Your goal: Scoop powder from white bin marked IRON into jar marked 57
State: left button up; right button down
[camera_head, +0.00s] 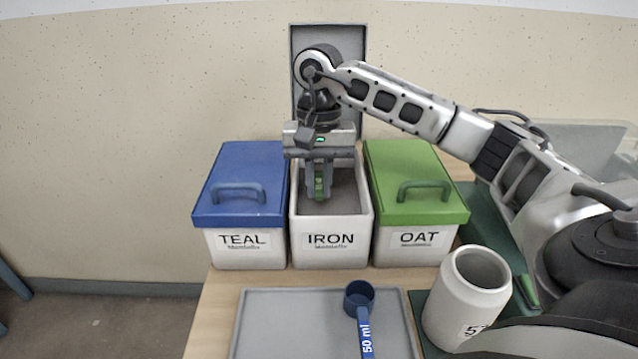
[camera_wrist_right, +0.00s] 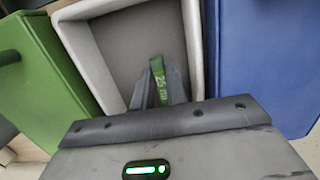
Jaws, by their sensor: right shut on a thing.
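The white bin marked IRON (camera_head: 331,247) stands open between two lidded bins, with grey-brown powder (camera_head: 345,190) inside. My right gripper (camera_head: 319,192) points down into it, shut on the green handle of a scoop (camera_wrist_right: 158,84) marked 25 ml. The scoop's bowl is hidden, so I cannot tell whether it holds powder. The wrist view also shows the open bin (camera_wrist_right: 84,55). A white open jar (camera_head: 465,300) stands at the front right; its label shows a 5 and part of another digit, cut off by my arm. My left gripper is not in view.
A blue-lidded TEAL bin (camera_head: 240,185) and green-lidded OAT bin (camera_head: 417,180) flank IRON closely. A blue 50 ml scoop (camera_head: 361,300) lies on a grey tray (camera_head: 285,325) in front. A grey panel (camera_head: 300,45) stands upright behind IRON. A clear container (camera_head: 590,140) is at back right.

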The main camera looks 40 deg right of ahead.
jog(key=shift+a+r+p, duration=0.1)
jog(key=shift+r+p, duration=0.35)
jog(key=shift+r, duration=0.3)
jog(key=r, duration=0.1)
jog(key=r+p, duration=0.2)
jog(key=shift+s+a+g, duration=0.15)
jog(key=shift+s+g, duration=0.15)
jog(key=shift+s+a+r+y+p, duration=0.1)
jog(key=shift+r+y+p, duration=0.05)
jog(key=shift+r+p, duration=0.55)
jog(key=shift+s+a+r+y+p, duration=0.1)
jog(key=shift+r+y+p, duration=0.05)
jog(key=shift+r+p, duration=0.55)
jog(key=shift+s+a, duration=0.15)
jog(key=shift+s, duration=0.05)
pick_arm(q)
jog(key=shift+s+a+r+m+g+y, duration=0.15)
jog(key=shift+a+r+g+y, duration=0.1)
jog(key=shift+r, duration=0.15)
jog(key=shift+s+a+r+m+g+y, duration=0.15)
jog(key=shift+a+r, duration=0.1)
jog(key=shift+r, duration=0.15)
pick_arm(e)
jog(key=shift+t+h, duration=0.7)
jog(key=shift+t, duration=0.1)
jog(key=shift+s+a+r, duration=0.75)
jog(key=shift+s+r, duration=0.15)
jog(key=shift+s+a+r, duration=0.75)
jog(key=shift+s+r, duration=0.1)
jog(key=shift+s, duration=0.05)
